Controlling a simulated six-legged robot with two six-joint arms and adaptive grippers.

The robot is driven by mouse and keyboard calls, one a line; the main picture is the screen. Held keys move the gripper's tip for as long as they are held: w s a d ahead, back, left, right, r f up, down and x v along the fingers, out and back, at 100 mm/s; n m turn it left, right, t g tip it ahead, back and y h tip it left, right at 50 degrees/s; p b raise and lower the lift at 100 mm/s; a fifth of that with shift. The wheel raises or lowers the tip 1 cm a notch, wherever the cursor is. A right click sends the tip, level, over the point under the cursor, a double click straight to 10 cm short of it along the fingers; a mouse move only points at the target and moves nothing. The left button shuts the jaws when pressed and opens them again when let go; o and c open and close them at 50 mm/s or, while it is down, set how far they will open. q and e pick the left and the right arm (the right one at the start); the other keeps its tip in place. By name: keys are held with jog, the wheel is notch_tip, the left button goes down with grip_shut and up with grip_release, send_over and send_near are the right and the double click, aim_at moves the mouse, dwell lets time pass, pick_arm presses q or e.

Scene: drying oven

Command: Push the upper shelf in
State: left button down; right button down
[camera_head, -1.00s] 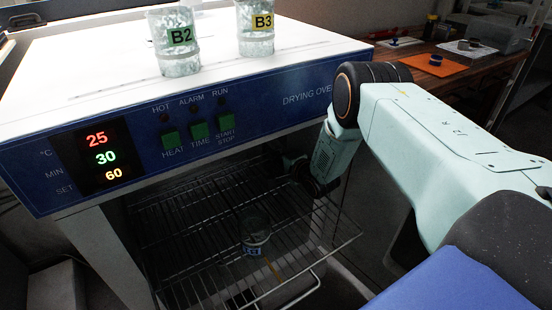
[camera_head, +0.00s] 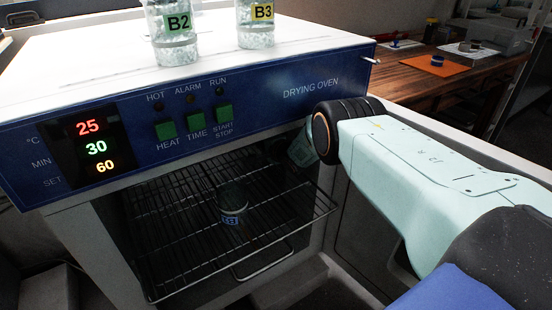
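The upper shelf (camera_head: 278,218) is a dark wire rack in the open drying oven (camera_head: 265,98). Its front edge still shows at the oven mouth, nearer to me than the dark interior. A small glass beaker (camera_head: 232,202) with a blue label stands upright on it. My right arm comes in from the right, and its pale wrist is at the right side of the opening, close to the rack's right side. My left gripper is out of view.
Two beakers, B2 (camera_head: 172,40) and B3 (camera_head: 257,28), stand on the oven's white top. The control panel has lit digits (camera_head: 95,148) and green buttons (camera_head: 196,127). A wire handle (camera_head: 262,266) shows below the rack. A wooden table (camera_head: 410,75) with an orange mat (camera_head: 435,66) stands behind right.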

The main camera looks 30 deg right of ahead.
jog(key=shift+w+a+r, duration=0.1)
jog(key=shift+w, duration=1.45)
jog(key=shift+s, duration=0.1)
